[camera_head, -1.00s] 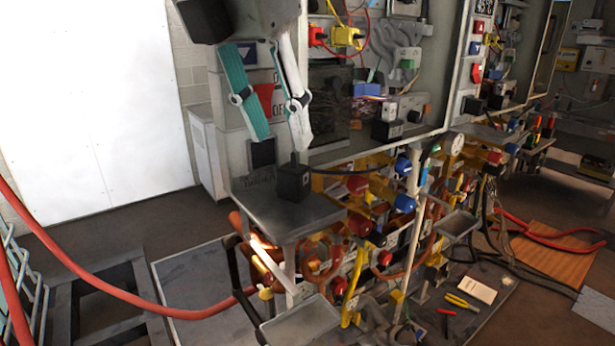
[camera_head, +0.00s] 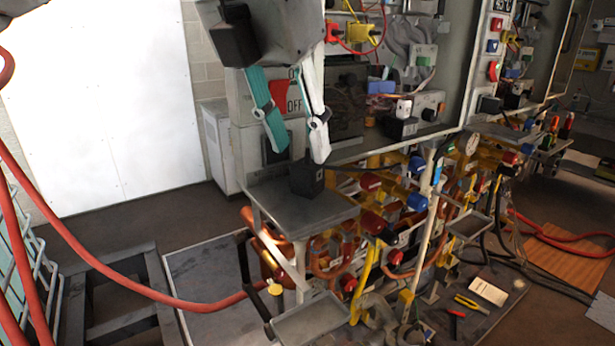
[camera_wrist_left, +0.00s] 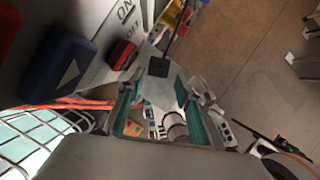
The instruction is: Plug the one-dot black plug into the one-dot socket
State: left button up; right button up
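A black block-shaped plug (camera_head: 307,178) stands on a small grey metal shelf (camera_head: 283,214), with a black cable running right from it. No dots can be made out on it. It also shows in the left wrist view (camera_wrist_left: 158,67), beyond the fingers. My left gripper (camera_head: 301,155) points down just above the plug. Its two teal-and-white fingers are apart and nothing is between them. In the left wrist view the gripper (camera_wrist_left: 156,95) is also open. My right gripper is not in view. I cannot tell which socket has one dot.
A grey panel with a red OFF switch (camera_head: 289,97) stands close behind the fingers. Yellow pipes and red and blue valves crowd below and right of the shelf. A red hose (camera_head: 120,283) crosses the lower left. A white metal pole (camera_head: 424,215) stands to the right.

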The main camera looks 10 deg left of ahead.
aim_at(306, 164)
pick_arm(q)
jog(key=shift+p+x, duration=0.4)
jog(key=shift+x, duration=2.2)
jog(key=shift+w, duration=0.15)
jog(key=shift+c, duration=0.4)
jog(key=c, duration=0.7)
